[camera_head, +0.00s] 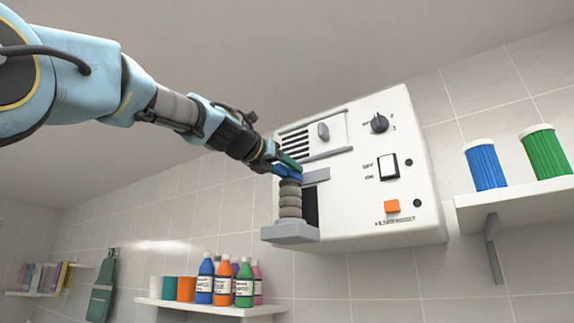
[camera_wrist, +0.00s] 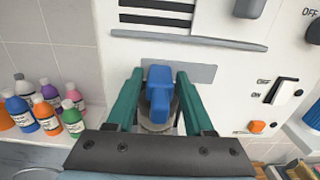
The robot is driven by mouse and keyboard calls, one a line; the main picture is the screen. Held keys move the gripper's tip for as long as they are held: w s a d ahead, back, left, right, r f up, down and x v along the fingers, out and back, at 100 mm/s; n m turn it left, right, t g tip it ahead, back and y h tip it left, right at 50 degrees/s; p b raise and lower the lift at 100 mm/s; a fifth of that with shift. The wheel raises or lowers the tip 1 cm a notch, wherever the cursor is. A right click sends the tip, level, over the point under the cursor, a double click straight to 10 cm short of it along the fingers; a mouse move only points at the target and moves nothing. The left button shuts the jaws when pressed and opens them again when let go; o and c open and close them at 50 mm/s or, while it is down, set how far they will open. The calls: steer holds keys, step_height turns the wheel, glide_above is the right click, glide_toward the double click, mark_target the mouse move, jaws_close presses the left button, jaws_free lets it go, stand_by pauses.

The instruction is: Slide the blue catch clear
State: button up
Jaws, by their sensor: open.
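The blue catch (camera_head: 287,172) sits at the front of a white wall unit (camera_head: 365,205), just above a stack of grey-brown rings (camera_head: 291,200). A grey plate (camera_head: 316,174) lies behind the catch on the unit's face. In the wrist view, the blue catch (camera_wrist: 158,90) stands between the two green fingers of my gripper (camera_wrist: 160,78), with a narrow gap on each side. My gripper (camera_head: 284,163) is open around the catch. The rings below the catch are mostly hidden in the wrist view.
A grey tray (camera_head: 289,233) juts out under the rings. The unit also carries a grey slider knob (camera_head: 323,131), a dial (camera_head: 379,123), a rocker switch (camera_head: 388,167) and an orange button (camera_head: 392,206). Shelves hold bottles (camera_head: 223,282) lower left and rolled towels (camera_head: 486,165) at right.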

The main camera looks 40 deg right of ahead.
steer(key=shift+d, duration=0.2)
jaws_close()
stand_by(0.4)
stand_by(1.0)
